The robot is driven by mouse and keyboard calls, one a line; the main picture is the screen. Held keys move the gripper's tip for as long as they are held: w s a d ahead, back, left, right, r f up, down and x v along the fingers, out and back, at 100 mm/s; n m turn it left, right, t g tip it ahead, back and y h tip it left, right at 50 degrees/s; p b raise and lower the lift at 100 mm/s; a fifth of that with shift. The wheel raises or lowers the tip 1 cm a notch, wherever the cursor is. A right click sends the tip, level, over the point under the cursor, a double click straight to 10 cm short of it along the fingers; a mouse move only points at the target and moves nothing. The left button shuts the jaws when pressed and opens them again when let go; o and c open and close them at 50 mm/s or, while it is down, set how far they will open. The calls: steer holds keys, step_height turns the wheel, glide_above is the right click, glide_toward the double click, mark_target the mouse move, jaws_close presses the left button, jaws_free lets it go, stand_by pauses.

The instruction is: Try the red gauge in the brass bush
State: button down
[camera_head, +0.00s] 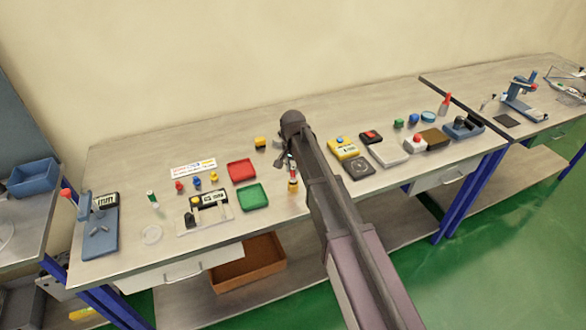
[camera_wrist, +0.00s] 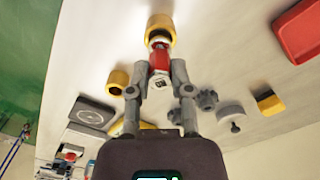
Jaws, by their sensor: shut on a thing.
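My gripper (camera_wrist: 160,72) is shut on the red gauge (camera_wrist: 158,58), a small red cylinder with a pale end, in the wrist view. A brass-yellow bush (camera_wrist: 160,22) lies straight beyond the gauge's pale end. The two line up and overlap in the picture; I cannot tell whether the gauge's end is inside the bush. A second brass-yellow ring (camera_wrist: 118,78) stands to the left of the fingers. In the head view my gripper (camera_head: 289,161) is partly hidden by my arm, with the brass bush (camera_head: 293,185) just below it.
A yellow-and-black block (camera_head: 260,142) stands behind my gripper. Red (camera_head: 241,162) and green (camera_head: 239,196) trays lie to the left. A yellow device (camera_head: 343,148) and a dark square plate (camera_head: 359,170) lie to the right of my arm. Several small coloured parts stand farther left.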

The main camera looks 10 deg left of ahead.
steer(key=shift+f+b, duration=0.95)
steer(key=shift+f, duration=0.05)
stand_by(1.4)
steer(key=shift+r+p, duration=1.35)
steer(key=shift+p, duration=0.05)
stand_by(1.9)
steer(key=shift+r+p, duration=2.35)
